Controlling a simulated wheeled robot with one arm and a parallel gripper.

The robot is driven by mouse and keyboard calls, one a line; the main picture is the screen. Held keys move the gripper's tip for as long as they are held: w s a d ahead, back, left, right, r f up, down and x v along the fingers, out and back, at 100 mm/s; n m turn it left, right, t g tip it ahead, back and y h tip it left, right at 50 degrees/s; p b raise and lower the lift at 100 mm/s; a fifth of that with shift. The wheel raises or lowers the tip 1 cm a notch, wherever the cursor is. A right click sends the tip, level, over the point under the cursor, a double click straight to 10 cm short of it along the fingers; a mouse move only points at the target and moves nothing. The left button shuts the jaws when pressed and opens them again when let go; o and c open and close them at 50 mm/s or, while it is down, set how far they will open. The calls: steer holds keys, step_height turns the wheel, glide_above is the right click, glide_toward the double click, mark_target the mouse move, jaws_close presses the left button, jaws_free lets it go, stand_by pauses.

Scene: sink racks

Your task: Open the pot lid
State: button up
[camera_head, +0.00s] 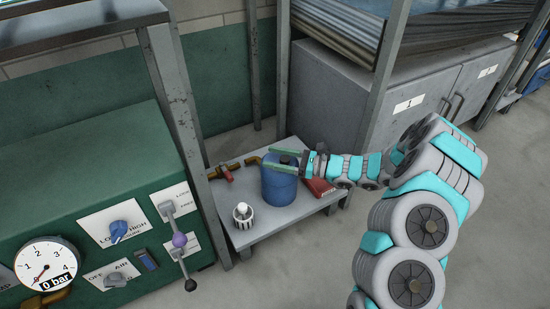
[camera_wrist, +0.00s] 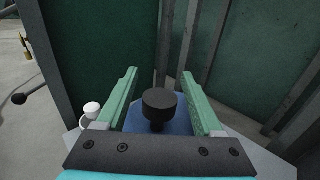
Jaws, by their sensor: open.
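The blue pot (camera_head: 279,187) stands on a low grey table. Its black lid knob (camera_head: 288,159) shows on top, and in the wrist view the round black knob (camera_wrist: 159,103) is large and near the middle. My gripper (camera_head: 271,158) reaches in from the right over the pot. In the wrist view its two green fingers (camera_wrist: 160,95) are apart, one on each side of the knob, with a visible gap on both sides. The blue pot top (camera_wrist: 182,128) shows below the knob; the rest of the pot is hidden there by my gripper.
The low table (camera_head: 255,228) also holds a white ribbed item (camera_head: 243,215), a red-handled brass pipe piece (camera_head: 226,173) and a red box (camera_head: 318,190). A green control panel (camera_head: 90,200) with levers and a gauge is at the left. A grey cabinet (camera_head: 335,95) stands behind.

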steer(key=shift+c, duration=0.4)
jaws_close()
stand_by(0.9)
